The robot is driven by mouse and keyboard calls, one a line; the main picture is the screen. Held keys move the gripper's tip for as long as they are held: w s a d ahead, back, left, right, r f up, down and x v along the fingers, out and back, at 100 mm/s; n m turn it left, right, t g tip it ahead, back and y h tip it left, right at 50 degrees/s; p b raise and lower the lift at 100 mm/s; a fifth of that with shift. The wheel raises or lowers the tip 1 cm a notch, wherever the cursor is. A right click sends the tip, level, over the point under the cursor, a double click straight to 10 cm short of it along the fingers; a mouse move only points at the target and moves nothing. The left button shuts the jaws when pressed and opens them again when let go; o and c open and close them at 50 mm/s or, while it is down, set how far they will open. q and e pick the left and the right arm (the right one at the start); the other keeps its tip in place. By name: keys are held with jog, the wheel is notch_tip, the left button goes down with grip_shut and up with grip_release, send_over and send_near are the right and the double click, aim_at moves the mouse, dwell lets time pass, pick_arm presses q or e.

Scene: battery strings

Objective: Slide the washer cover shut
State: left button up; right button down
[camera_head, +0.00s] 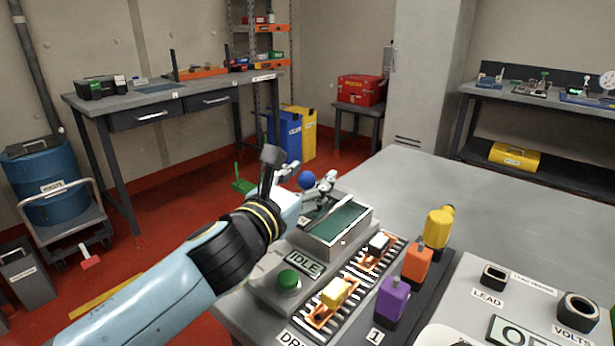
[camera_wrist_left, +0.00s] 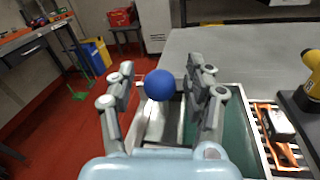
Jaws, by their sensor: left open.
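The washer (camera_head: 345,243) is a grey open-topped box with a green interior, standing on the table behind an "IDLE" panel. A blue ball knob (camera_head: 307,180) stands up at its far left side. It also shows in the left wrist view (camera_wrist_left: 159,85). A pale strip (camera_head: 336,212), seemingly the cover's edge, crosses the opening; much green interior is uncovered to its right. My left gripper (camera_head: 308,178) is open, its fingers on either side of the knob; I cannot tell whether they touch it. The arm hides part of the washer's left side. My right gripper is not in view.
A green button (camera_head: 288,280) sits in front of the washer. To the right are a slotted rack (camera_head: 372,277) with battery pieces and purple (camera_head: 392,297), orange (camera_head: 417,265) and yellow (camera_head: 438,228) handled items.

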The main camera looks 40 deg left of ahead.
pick_arm(q)
jog(key=c, duration=1.1)
jog(key=shift+w+d+f, duration=0.1)
